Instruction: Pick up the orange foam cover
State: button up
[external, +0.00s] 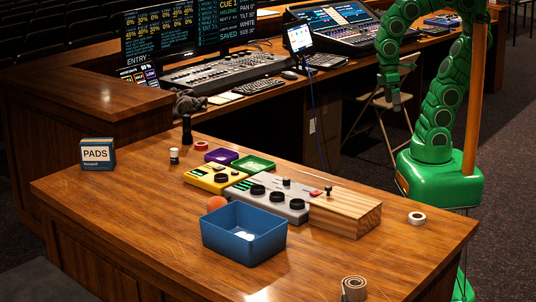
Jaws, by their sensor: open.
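The orange foam cover (216,203) looks like a small round orange ball. It sits on the wooden desk (130,215), just behind the left corner of a blue bin (228,238), which hides part of its lower side. My gripper (397,106) is open and hangs pointing down from my green arm at the right. It is well apart from the cover, far to its right and further back. Its jaws are small in this view and I see nothing between them.
Behind the bin are a grey mixer (265,198), a yellow box (213,178) and a wooden block (345,212). Purple (221,156) and green (253,163) trays lie further back. A PADS box (98,154) stands left. The desk left of the cover is clear.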

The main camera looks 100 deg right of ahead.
dwell(0.3)
jog(key=w+a+n+t, duration=0.1)
jog(key=w+a, duration=0.1)
jog(key=w, duration=0.8)
jog(key=w+a+n+t, duration=0.1)
jog(key=w+a, duration=0.1)
jog(key=w, duration=0.7)
jog(key=n+t+y, duration=0.2)
jog(key=n+t, duration=0.1)
jog(key=t, duration=0.1)
send_near(219, 201)
notch_tip(219, 201, down, 3)
jog(key=d, duration=0.2)
jog(key=shift+w+a+f, duration=0.2)
jog(key=shift+w+f, duration=0.25)
jog(key=shift+f, duration=0.05)
jog(key=shift+x, duration=3.55)
jog(key=shift+d, duration=0.1)
jog(key=c, duration=1.1)
